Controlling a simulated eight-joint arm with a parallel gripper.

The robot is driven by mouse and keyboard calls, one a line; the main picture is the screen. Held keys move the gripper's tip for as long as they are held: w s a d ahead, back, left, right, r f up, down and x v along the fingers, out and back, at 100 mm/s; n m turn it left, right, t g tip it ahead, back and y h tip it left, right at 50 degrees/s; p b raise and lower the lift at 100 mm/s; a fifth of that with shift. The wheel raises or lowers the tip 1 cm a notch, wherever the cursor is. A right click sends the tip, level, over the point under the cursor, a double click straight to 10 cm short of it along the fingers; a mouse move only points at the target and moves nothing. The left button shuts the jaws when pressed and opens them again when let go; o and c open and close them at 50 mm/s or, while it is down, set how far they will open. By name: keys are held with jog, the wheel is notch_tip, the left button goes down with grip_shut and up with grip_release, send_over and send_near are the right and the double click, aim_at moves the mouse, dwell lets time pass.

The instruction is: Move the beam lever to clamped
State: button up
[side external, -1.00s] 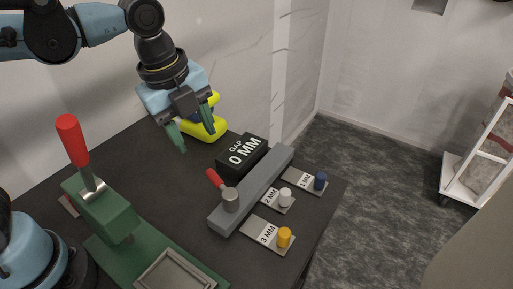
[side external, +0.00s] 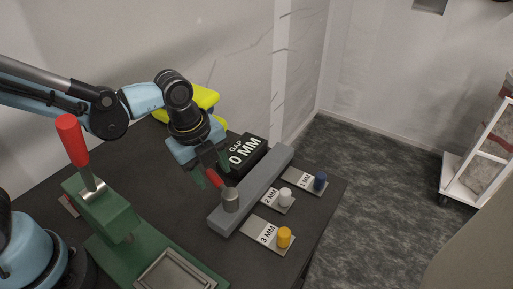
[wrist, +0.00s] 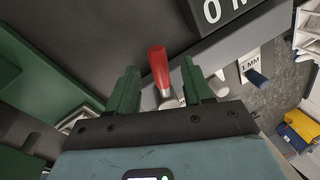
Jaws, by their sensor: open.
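The beam lever has a red handle (side external: 213,178) on a round grey metal hub (side external: 231,200). The hub sits on the long grey beam (side external: 262,180), and the handle points toward the upper left in the side view. In the wrist view the red handle (wrist: 158,62) shows in the gap between the two fingers, with space on both sides. Whether the fingers touch it cannot be told. The hub is mostly hidden there by my gripper.
A black gap display (side external: 243,153) reading 0 MM stands behind the beam. Blue (side external: 320,181), white (side external: 285,197) and yellow (side external: 284,237) pegs stand on labelled plates in front. A green press (side external: 103,208) with another red-handled lever (side external: 73,141) is at left.

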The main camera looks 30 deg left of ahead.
jog(key=shift+f, duration=0.4)
grip_shut()
